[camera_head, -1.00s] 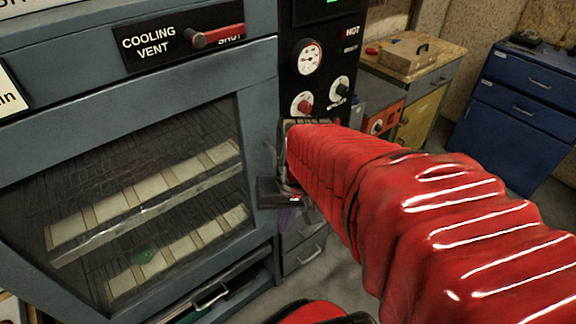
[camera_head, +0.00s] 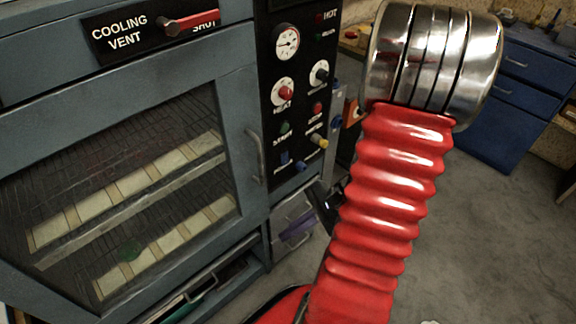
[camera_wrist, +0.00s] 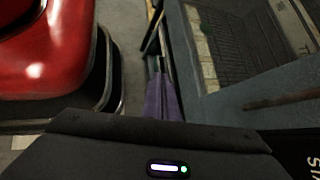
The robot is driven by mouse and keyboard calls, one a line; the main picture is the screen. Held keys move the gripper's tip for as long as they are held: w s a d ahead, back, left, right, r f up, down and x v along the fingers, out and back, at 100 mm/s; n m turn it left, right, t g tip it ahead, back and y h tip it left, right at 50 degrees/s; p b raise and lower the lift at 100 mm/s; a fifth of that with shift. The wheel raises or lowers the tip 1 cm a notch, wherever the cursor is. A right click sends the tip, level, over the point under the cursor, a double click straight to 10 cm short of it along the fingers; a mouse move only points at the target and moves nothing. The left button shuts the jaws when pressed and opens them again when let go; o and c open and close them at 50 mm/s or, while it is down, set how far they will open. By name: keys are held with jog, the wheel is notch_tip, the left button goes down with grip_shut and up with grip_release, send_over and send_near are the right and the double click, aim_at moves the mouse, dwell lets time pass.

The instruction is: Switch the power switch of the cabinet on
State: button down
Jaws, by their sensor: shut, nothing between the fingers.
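The cabinet (camera_head: 232,120) is a grey-blue oven with a glass door, in the left half of the head view. Its black control panel (camera_head: 268,75) carries a gauge, a red knob, a black knob and several small coloured controls. The small labels are blurred, so I cannot tell which control is the power switch. My gripper shows as a dark piece (camera_head: 328,205) below the panel, partly hidden behind my red arm. In the wrist view its dark body (camera_wrist: 160,142) fills the bottom and it is shut and empty; no control is seen touching it.
The cabinet door handle (camera_head: 256,156) sticks out left of the panel. A red-handled cooling vent lever (camera_head: 190,23) is at the top left. A drawer unit (camera_head: 292,220) stands below the panel. Blue drawers (camera_head: 518,95) stand at the far right, with open floor before them.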

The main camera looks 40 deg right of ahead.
jog(key=w+d+f+m+t+h, duration=0.1)
jog(key=w+d+m+t+h, duration=0.1)
jog(key=d+m+t+h, duration=0.2)
jog(key=w+d+f+m+t+h, duration=0.2)
jog(key=d+m+t+h, duration=0.2)
jog(key=d+m+t, duration=0.4)
jog(key=d+m, duration=0.4)
jog(key=d, duration=0.2)
jog(key=shift+w+d+h, duration=0.15)
jog(key=shift+w+h, duration=0.15)
jog(key=shift+w, duration=0.1)
jog(key=shift+w, duration=0.1)
send_near(286, 164)
jog(key=shift+w+f, duration=0.2)
jog(key=shift+w, duration=1.4)
jog(key=shift+w+f, duration=0.25)
jog(key=shift+w, duration=1.35)
